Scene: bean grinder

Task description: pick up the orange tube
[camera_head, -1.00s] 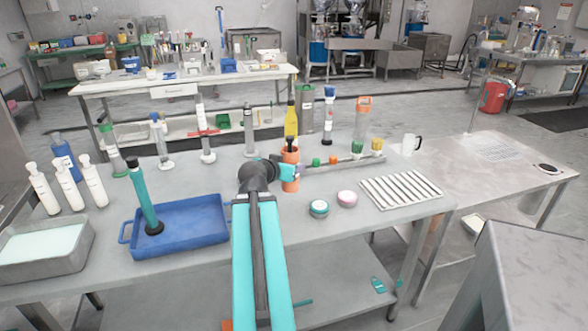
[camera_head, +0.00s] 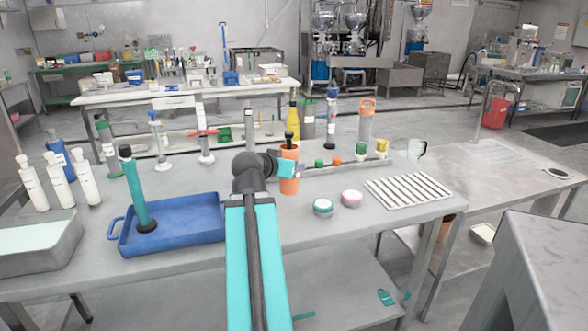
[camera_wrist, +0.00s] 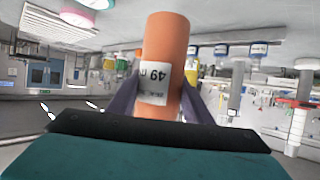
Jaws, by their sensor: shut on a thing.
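The orange tube (camera_head: 289,176) stands upright near the middle of the table in the head view, with a dark top above it. My gripper (camera_head: 291,169) is at its side and shut on it. In the wrist view, which is upside down, the orange tube (camera_wrist: 165,50) sits between the two purple fingers of my gripper (camera_wrist: 160,101). A white label with "49" faces the wrist camera. I cannot tell whether the tube's base touches the table. My arm hides part of the table in front.
A blue tray (camera_head: 172,225) with a teal tube (camera_head: 138,190) is left of my arm. Two small jars (camera_head: 322,207) (camera_head: 351,198) and a white ribbed rack (camera_head: 408,190) are to the right. A yellow bottle (camera_head: 293,120) and a low rail with small caps (camera_head: 345,163) stand close behind.

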